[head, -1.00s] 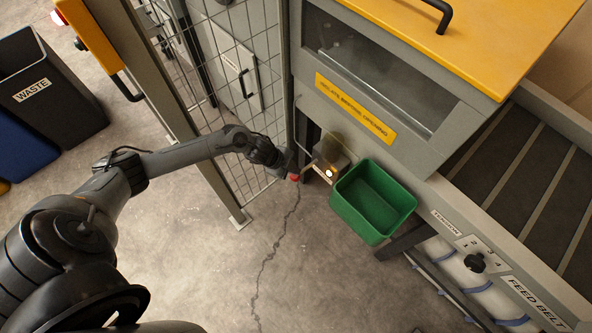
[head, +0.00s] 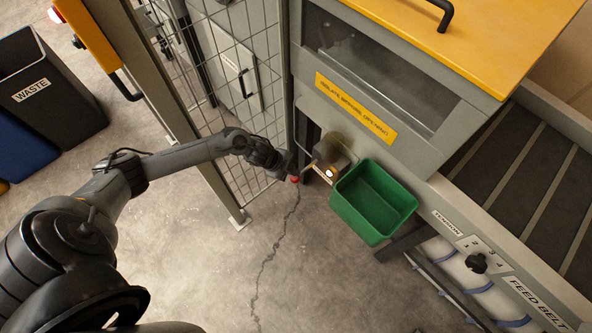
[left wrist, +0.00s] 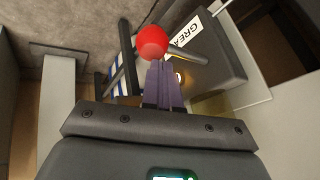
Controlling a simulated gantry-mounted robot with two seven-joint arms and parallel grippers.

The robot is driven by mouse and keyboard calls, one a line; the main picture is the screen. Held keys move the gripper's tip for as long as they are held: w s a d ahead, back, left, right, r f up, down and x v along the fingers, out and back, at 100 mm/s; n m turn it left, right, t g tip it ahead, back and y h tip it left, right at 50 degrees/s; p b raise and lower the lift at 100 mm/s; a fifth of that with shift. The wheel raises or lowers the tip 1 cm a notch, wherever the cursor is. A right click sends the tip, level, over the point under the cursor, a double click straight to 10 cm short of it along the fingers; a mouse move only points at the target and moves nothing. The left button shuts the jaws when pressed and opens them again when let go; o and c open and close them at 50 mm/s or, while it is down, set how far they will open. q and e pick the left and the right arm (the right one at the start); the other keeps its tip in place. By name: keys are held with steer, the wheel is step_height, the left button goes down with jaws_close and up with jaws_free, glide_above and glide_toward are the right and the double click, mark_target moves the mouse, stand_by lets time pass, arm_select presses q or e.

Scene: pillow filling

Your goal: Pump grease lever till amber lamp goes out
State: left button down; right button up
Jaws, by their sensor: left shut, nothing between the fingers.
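The grease lever ends in a red ball knob (head: 294,179), which also shows in the left wrist view (left wrist: 153,43) at my fingertips. Its grey rod (left wrist: 188,55) runs to a grey pump box (left wrist: 205,62) with a partly hidden "GREA" label. The amber lamp (head: 329,174) on the box glows; in the left wrist view my fingers mostly cover it. My left gripper (head: 287,171) is shut with nothing between its fingers. Its fingertips (left wrist: 160,64) lie against or very near the knob; I cannot tell if they touch. My right gripper is out of view.
A green bin (head: 346,213) hangs just right of the lamp. A mesh fence (head: 240,60) stands left of the lever. The yellow-topped machine (head: 385,85) rises above it. The feed belt (head: 520,160) is at right. The cracked floor (head: 225,280) in front is clear.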

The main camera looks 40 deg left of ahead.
arm_select(q)
steer(key=shift+s+f, duration=0.1)
steer(key=shift+f, duration=0.25)
steer(key=shift+s+f+b, duration=0.15)
steer(key=shift+f+b, duration=0.2)
steer(key=shift+f, duration=0.15)
stand_by(0.6)
steer(key=shift+r, duration=0.15)
stand_by(0.5)
steer(key=shift+w+r+p, duration=0.25)
steer(key=shift+r+p, duration=0.7)
steer(key=shift+w+r+p, duration=0.2)
steer(key=shift+r+p, duration=0.7)
steer(key=shift+r, duration=0.05)
steer(key=shift+w+d+r+p, duration=0.15)
steer(key=shift+w+r+p, duration=0.15)
steer(key=shift+r+p, duration=0.7)
steer(key=shift+r, duration=0.05)
steer(key=shift+r, duration=0.1)
